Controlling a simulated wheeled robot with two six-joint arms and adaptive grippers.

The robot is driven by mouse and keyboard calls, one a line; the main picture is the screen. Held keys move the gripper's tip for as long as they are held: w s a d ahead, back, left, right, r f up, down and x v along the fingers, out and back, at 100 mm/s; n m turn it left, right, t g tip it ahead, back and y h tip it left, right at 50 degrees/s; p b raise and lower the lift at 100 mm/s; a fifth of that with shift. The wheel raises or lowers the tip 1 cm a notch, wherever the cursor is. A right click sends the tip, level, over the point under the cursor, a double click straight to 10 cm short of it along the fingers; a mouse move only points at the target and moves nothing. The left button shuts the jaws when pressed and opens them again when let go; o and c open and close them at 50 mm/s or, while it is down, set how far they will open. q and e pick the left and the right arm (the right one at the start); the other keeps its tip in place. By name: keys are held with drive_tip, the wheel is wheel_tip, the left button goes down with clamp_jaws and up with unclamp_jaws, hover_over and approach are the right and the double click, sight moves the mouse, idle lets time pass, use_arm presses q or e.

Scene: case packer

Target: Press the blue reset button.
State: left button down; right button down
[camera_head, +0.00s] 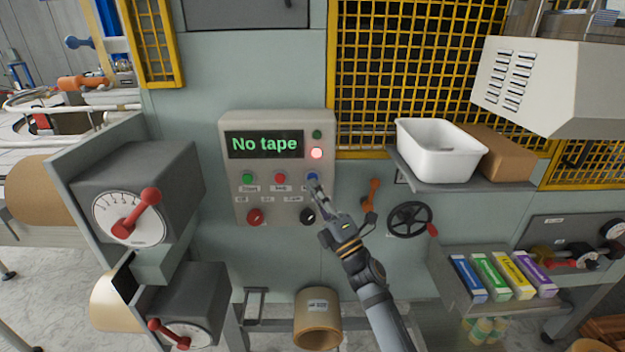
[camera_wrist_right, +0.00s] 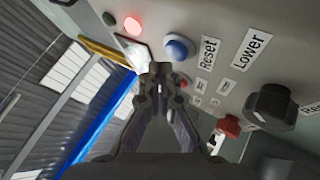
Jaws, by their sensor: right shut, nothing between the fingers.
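The blue reset button (camera_head: 312,177) sits at the right end of the button row on the beige control panel (camera_head: 290,140). In the right wrist view the blue button (camera_wrist_right: 180,47) stands beside a label reading Reset (camera_wrist_right: 208,53). My right gripper (camera_head: 316,188) is shut and empty, its fingertips close to the blue button from below. In the right wrist view the fingertips (camera_wrist_right: 161,68) appear just below and left of the button. I cannot tell whether they touch it. My left gripper is not in view.
The panel's display (camera_head: 264,144) reads "No tape" and a red lamp (camera_head: 316,153) is lit. A green button (camera_head: 247,178), a red button (camera_head: 280,178), a red knob (camera_head: 255,217) and a black knob (camera_head: 308,216) are nearby. An orange handle (camera_head: 371,194) and handwheel (camera_head: 409,219) are at right.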

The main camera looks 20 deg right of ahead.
drive_tip(key=shift+w+d, duration=0.1)
drive_tip(key=shift+w, duration=0.3)
drive_tip(key=shift+w+d, duration=0.1)
drive_tip(key=shift+w, duration=0.3)
idle(0.5)
idle(0.4)
drive_tip(key=shift+s+a, duration=0.2)
drive_tip(key=shift+s, duration=0.7)
drive_tip(key=s, duration=0.2)
drive_tip(key=s+a+p, duration=0.1)
drive_tip(key=s, duration=0.1)
drive_tip(key=shift+s+a, duration=0.2)
drive_tip(key=shift+s, duration=0.15)
